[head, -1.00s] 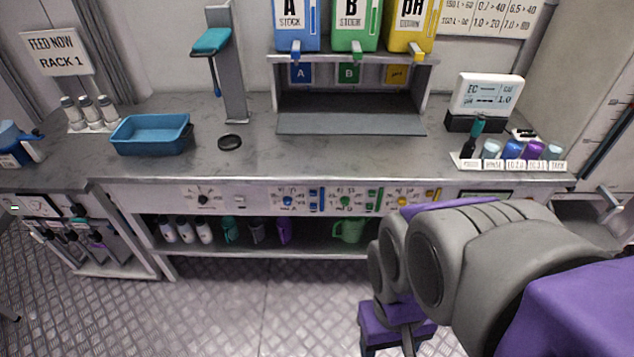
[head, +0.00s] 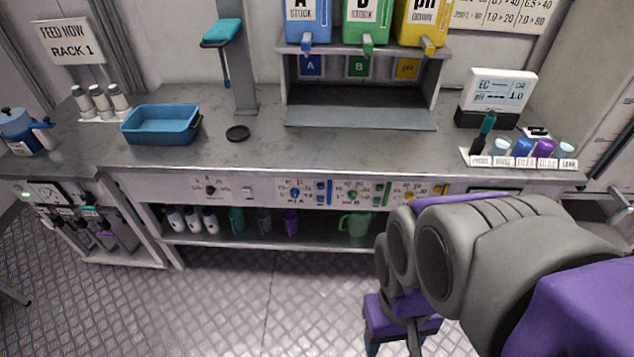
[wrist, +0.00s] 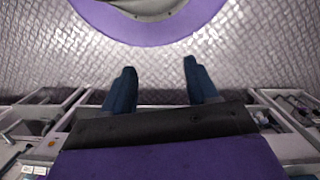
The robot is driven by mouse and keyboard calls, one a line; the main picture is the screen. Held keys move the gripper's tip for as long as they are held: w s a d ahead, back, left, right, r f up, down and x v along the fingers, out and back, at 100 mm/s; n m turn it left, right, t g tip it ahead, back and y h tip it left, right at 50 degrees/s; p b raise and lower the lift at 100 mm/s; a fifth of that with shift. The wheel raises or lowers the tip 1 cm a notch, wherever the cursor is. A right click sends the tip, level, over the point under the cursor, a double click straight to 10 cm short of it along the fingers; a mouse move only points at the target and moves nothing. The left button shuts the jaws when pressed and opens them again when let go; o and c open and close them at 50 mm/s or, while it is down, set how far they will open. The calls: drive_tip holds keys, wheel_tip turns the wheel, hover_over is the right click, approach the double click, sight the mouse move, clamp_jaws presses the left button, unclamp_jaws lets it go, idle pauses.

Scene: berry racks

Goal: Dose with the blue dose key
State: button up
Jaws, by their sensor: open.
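The bench's front panel (head: 265,192) carries small coloured controls. A blue dial (head: 295,194) sits on it, and upright blue pieces (head: 324,192) beside the dial look like the blue dose key, though they are too small to tell apart. Above stands the blue A stock container (head: 308,25) with a blue spout. My gripper shows in the wrist view (wrist: 160,70) with two dark blue fingers spread apart and nothing between them. It hangs over the metal floor, away from the panel. In the head view its fingers are mostly cut off below the purple wrist.
Green B (head: 366,20) and yellow pH (head: 420,20) containers stand beside A above an empty bay (head: 360,117).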

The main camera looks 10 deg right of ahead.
clamp_jaws()
idle(0.3)
idle(1.2)
